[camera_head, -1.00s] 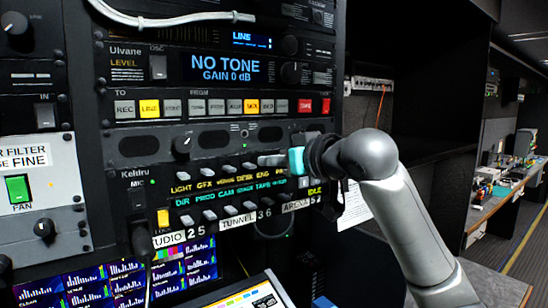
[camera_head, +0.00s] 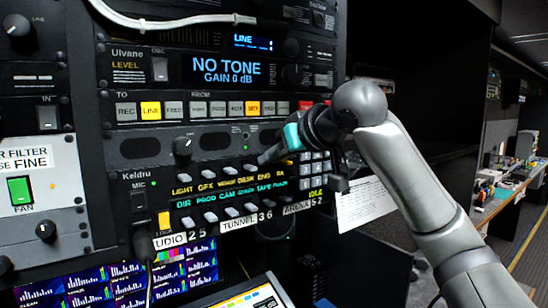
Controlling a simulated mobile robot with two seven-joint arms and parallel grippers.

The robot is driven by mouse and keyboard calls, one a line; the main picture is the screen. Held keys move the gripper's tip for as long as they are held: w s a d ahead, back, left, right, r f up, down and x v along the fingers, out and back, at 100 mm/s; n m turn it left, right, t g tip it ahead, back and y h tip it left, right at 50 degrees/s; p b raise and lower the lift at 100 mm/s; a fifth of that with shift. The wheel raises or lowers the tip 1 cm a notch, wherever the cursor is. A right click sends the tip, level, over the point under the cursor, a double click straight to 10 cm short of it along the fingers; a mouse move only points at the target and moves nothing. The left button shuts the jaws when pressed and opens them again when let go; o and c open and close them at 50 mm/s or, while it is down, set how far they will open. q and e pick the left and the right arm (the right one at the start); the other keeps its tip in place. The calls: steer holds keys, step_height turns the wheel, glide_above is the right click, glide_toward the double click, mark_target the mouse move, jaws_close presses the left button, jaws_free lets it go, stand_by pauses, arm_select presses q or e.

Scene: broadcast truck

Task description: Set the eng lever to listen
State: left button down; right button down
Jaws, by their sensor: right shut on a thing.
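The Keldru intercom panel (camera_head: 150,200) has a row of small levers above the yellow labels LIGHT, GFX, DESK, ENG and others. The ENG label (camera_head: 264,177) is near the row's right end. My right gripper (camera_head: 266,158), with a teal band behind its fingers, comes from the upper right and points down and left. Its fingertips are shut at the lever above the ENG label. They hide most of the eng lever, so its exact tilt cannot be told. The neighbouring desk lever (camera_head: 247,168) shows just left of the fingertips. My left gripper is not in view.
A second row of levers with green labels lies below, beside a keypad (camera_head: 315,165) on the right. The tone unit (camera_head: 225,69) and its row of buttons are above. A white paper (camera_head: 362,205) hangs right of the rack. A bench (camera_head: 490,200) stands far right.

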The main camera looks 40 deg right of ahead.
steer(key=c, duration=0.8)
jaws_free()
steer(key=b+v, duration=0.1)
steer(key=v, duration=1.4)
steer(key=shift+s+r, duration=0.15)
